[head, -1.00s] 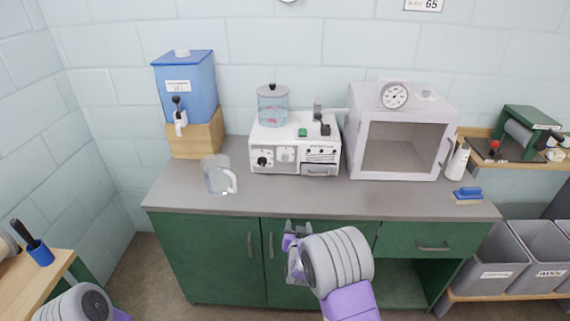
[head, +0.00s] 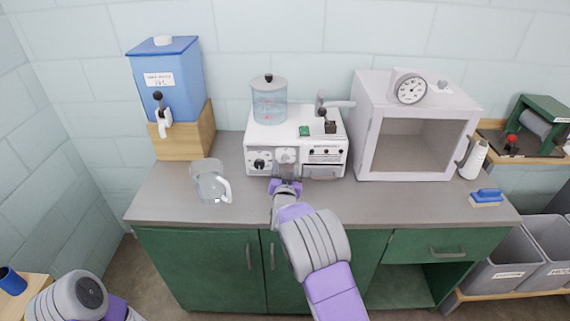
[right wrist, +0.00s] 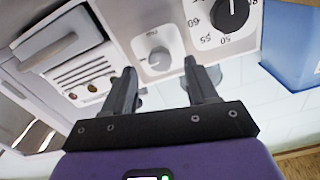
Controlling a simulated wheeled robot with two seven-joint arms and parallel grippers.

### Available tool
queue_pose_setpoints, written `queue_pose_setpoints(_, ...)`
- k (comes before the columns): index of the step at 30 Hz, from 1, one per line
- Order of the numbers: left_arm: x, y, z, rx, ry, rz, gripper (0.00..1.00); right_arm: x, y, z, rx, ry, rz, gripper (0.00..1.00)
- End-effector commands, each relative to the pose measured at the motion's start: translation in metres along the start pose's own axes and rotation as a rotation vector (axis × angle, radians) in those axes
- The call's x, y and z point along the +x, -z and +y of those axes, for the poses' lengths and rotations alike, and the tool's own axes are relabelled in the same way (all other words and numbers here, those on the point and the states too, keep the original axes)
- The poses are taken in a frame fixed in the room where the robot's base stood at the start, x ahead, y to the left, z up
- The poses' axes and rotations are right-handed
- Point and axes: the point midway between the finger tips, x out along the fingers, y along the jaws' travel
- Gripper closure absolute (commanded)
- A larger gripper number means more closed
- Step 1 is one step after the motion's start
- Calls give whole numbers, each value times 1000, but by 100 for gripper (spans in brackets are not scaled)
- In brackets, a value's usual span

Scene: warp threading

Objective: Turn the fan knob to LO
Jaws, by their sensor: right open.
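The white machine (head: 262,140) on the counter has two knobs on its front. The black knob (head: 259,164) has a dial with numbers around it; it also shows in the right wrist view (right wrist: 231,12). The small grey knob (right wrist: 159,59) sits on a plain white plate beside it, and I take it as the fan knob; its LO mark is not readable. My right gripper (head: 285,175) is open and empty just in front of the machine. In the right wrist view its fingertips (right wrist: 159,70) frame the grey knob, apparently without touching it. My left gripper is out of view.
A clear pitcher (head: 209,184) stands left of the machine, near the blue water tank (head: 172,85). A white oven-like box (head: 367,130) stands close on the right. A grey drawer or panel (right wrist: 62,51) adjoins the knobs.

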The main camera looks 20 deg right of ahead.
Motion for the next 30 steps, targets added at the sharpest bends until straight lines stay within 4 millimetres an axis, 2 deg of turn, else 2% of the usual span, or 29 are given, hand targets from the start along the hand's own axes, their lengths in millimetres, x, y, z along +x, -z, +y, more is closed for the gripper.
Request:
queue_pose_setpoints(3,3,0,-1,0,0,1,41,15,-1,1,-1,-1,1,42)
queue_pose_setpoints(7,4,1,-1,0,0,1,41,25,-1,0,0,0,0,42)
queue_pose_setpoints(19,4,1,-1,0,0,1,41,31,0,0,0,0,-1,42)
queue_pose_setpoints(30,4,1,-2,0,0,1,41,30,0,0,0,0,-1,97)
